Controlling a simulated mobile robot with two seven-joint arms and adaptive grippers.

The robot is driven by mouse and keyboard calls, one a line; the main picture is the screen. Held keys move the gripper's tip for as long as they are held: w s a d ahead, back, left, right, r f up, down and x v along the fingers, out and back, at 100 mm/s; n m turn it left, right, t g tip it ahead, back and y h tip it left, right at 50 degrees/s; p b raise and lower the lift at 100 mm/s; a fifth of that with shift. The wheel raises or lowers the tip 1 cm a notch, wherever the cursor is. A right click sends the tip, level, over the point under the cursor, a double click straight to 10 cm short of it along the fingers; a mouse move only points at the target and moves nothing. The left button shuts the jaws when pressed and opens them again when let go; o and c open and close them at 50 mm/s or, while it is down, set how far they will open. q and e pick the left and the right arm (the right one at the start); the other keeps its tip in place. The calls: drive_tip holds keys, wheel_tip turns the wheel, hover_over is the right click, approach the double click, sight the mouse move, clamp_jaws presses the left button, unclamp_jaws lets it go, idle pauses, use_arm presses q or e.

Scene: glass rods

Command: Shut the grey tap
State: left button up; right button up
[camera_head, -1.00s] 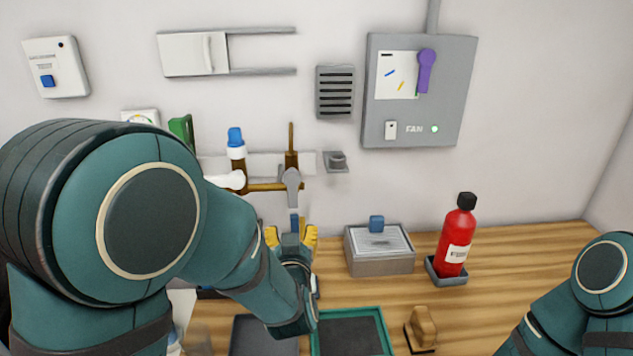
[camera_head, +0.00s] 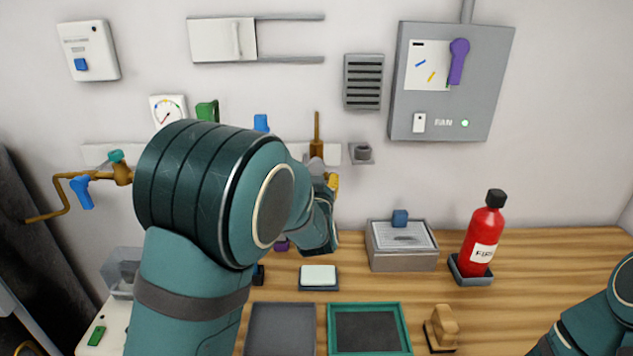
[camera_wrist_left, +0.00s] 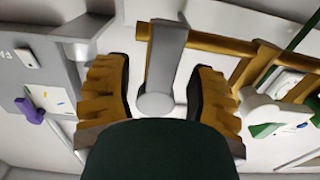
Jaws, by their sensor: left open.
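The grey tap (camera_head: 316,164) sits on the brass pipework on the back wall. In the head view only its upper part shows; my left gripper and forearm hide the rest. In the left wrist view the grey tap's lever (camera_wrist_left: 167,55) lies between the two yellow fingers, with its round end (camera_wrist_left: 156,105) close to the palm. My left gripper (camera_head: 327,181) is open around the lever, with a gap on each side in the wrist view (camera_wrist_left: 160,65). Part of my right arm shows at the lower right; its gripper is out of view.
A white tap handle (camera_wrist_left: 265,115) is close beside the right-hand finger in the wrist view. A grey wall bracket (camera_head: 361,155) is just right of the tap. A metal box (camera_head: 402,258) and red bottle (camera_head: 484,240) stand on the bench. A blue-handled tap (camera_head: 81,192) is far left.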

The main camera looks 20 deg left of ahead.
use_arm(q)
drive_tip(key=shift+w+a, duration=0.15)
drive_tip(key=shift+w, duration=0.3)
clamp_jaws()
drive_tip(key=shift+s+a+r+m, duration=0.1)
drive_tip(key=shift+m, duration=0.2)
drive_tip(key=shift+s+a+r+m+p, duration=0.1)
drive_tip(key=shift+a+r+m+p, duration=0.4)
drive_tip(key=shift+m+p, duration=1.8)
drive_tip(key=shift+s+a+r+m+p, duration=0.15)
drive_tip(key=shift+a+r+m+p, duration=0.75)
drive_tip(key=shift+m, duration=2.55)
drive_tip(key=shift+s+r+m+p, duration=0.1)
drive_tip(key=shift+r+m+p, duration=0.15)
drive_tip(key=shift+m+p, duration=2.2)
drive_tip(key=shift+m+b, duration=0.35)
drive_tip(key=shift+m, duration=0.25)
